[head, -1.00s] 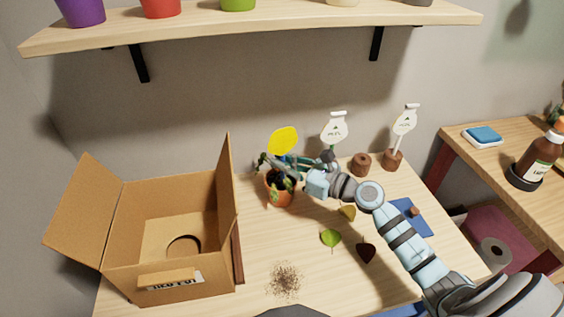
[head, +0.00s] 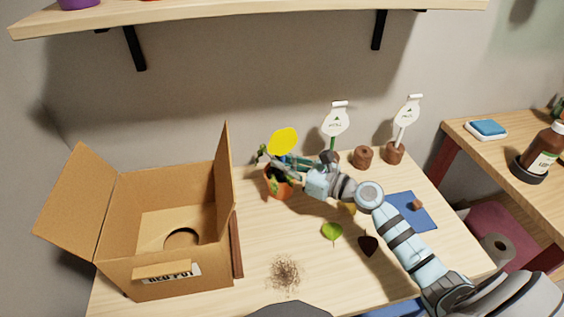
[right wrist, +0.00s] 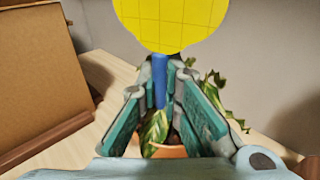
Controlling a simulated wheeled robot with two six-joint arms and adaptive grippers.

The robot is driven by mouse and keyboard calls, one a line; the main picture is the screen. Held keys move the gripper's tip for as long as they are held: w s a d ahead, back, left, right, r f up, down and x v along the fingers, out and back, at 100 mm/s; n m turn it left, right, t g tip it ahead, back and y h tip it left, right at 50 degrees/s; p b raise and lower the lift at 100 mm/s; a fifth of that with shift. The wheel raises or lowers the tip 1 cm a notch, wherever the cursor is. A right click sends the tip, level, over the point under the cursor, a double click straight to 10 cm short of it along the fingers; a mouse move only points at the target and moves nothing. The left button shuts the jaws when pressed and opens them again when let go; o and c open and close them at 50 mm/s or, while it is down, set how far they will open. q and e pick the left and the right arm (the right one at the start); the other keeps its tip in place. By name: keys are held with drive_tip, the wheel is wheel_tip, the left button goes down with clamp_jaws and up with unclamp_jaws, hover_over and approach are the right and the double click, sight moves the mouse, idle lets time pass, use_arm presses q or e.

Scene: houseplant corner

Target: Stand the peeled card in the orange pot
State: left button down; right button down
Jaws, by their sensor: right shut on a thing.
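The peeled card is a round yellow card (head: 283,141) with a grid, on a blue stem that shows in the right wrist view (right wrist: 159,80). My right gripper (head: 287,163) is shut on the blue stem and holds the card upright above the orange pot (head: 275,185). The pot holds a plant with green, pale-patched leaves (right wrist: 154,133). In the right wrist view the stem's lower end passes down among the leaves; I cannot tell whether it touches soil. My gripper hides part of the pot in the head view. My left gripper is not in view.
An open cardboard box (head: 165,272) stands left of the pot. White plant labels (head: 335,120) in brown holders stand behind at right. Loose leaves (head: 332,231) and spilled soil (head: 285,272) lie on the table in front. A shelf (head: 250,18) overhangs the back.

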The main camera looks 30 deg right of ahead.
drive_tip(key=shift+f+b, duration=0.45)
drive_tip(key=shift+f, duration=0.2)
drive_tip(key=c, duration=1.7)
unclamp_jaws()
